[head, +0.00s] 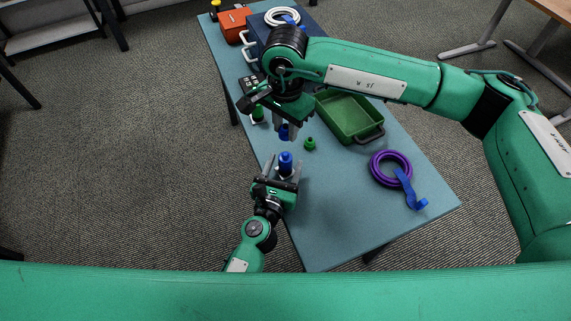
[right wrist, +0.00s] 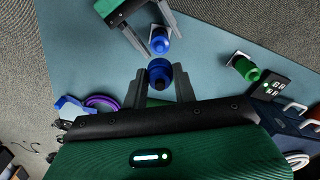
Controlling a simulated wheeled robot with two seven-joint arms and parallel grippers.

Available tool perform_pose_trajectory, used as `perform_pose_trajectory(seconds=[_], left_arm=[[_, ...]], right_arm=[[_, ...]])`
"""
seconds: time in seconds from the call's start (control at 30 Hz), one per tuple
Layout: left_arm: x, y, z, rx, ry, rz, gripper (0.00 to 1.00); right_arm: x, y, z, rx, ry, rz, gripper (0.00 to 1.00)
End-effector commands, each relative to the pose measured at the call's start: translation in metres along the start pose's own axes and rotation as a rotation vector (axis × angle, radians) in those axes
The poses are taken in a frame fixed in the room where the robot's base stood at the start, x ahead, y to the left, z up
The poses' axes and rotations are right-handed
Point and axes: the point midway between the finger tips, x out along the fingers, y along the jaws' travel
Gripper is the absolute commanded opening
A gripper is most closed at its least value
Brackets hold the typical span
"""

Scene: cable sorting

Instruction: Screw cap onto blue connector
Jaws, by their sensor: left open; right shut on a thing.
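The blue connector (head: 285,160) stands upright on a pale base near the table's left edge; it also shows in the right wrist view (right wrist: 160,41). My left gripper (head: 283,168) is open, with its fingers on either side of the connector. My right gripper (head: 287,130) is shut on the blue cap (head: 284,133), pointing down. In the right wrist view the cap (right wrist: 159,72) sits between the fingertips, apart from the connector. In the head view the cap is just beyond the connector; its exact height above the table is unclear.
A green cap (head: 310,143) stands right of my right gripper. A green connector (head: 258,114) and black keypad (head: 250,83) are farther back. A green tray (head: 343,124), purple cable (head: 378,179), blue case (head: 262,32) and orange case (head: 234,22) occupy the table (head: 330,235). Its near end is clear.

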Motion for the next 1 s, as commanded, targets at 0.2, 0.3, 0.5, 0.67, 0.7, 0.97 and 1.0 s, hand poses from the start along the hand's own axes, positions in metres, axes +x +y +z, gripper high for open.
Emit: perform_pose_trajectory(seconds=[0.2, 0.3, 0.5, 0.67, 0.7, 0.97, 1.0], left_arm=[[0.024, 0.0, 0.001, 0.001, -0.003, -0.001, 0.57], [0.03, 0.0, 0.0, 0.0, -0.002, -0.001, 0.57], [0.035, 0.0, 0.001, 0.001, -0.001, 0.0, 0.57], [0.034, 0.0, 0.0, 0.001, -0.001, 0.0, 0.57], [0.034, 0.0, 0.0, 0.001, -0.001, 0.0, 0.57], [0.034, 0.0, 0.0, 0.0, -0.001, 0.0, 0.08], [0.034, 0.0, 0.0, 0.0, -0.001, 0.0, 0.0]], right_arm=[[0.0, 0.0, 0.0, 0.0, 0.0, 0.0, 0.07], [0.0, 0.0, 0.0, 0.0, 0.0, 0.0, 0.07], [0.0, 0.0, 0.0, 0.0, 0.0, 0.0, 0.07], [0.0, 0.0, 0.0, 0.0, 0.0, 0.0, 0.07], [0.0, 0.0, 0.0, 0.0, 0.0, 0.0, 0.07], [0.0, 0.0, 0.0, 0.0, 0.0, 0.0, 0.07], [0.0, 0.0, 0.0, 0.0, 0.0, 0.0, 0.07]])
